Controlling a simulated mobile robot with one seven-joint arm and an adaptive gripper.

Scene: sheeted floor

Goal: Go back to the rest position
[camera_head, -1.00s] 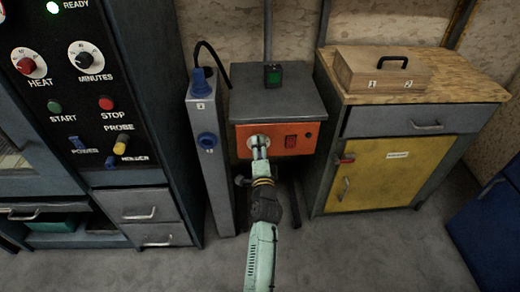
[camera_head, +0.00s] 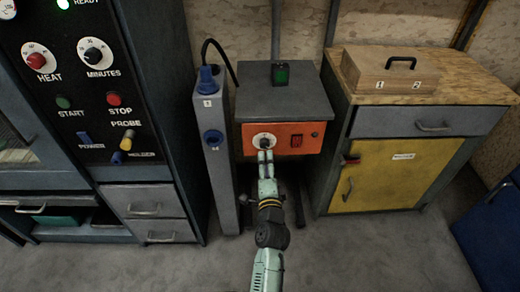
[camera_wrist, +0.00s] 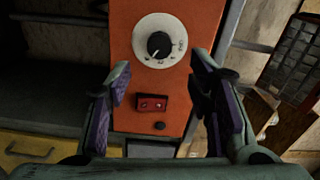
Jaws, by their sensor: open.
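My gripper (camera_head: 265,157) is in front of the orange control panel (camera_head: 283,147) of a grey box, just below its white-rimmed dial (camera_head: 263,141). In the wrist view my gripper (camera_wrist: 160,95) is open, with its two purple-padded fingers apart and nothing between them. The dial's black knob (camera_wrist: 159,44) shows beyond the fingertips, and a red switch (camera_wrist: 151,103) shows between the fingers. The fingers appear clear of the knob.
A panelled cabinet (camera_head: 95,75) with knobs and drawers stands at left. A grey post (camera_head: 212,150) with blue fittings stands beside the box. A yellow-doored cabinet (camera_head: 378,175) bearing a wooden case (camera_head: 392,73) is at right. The grey floor (camera_head: 370,250) in front is clear.

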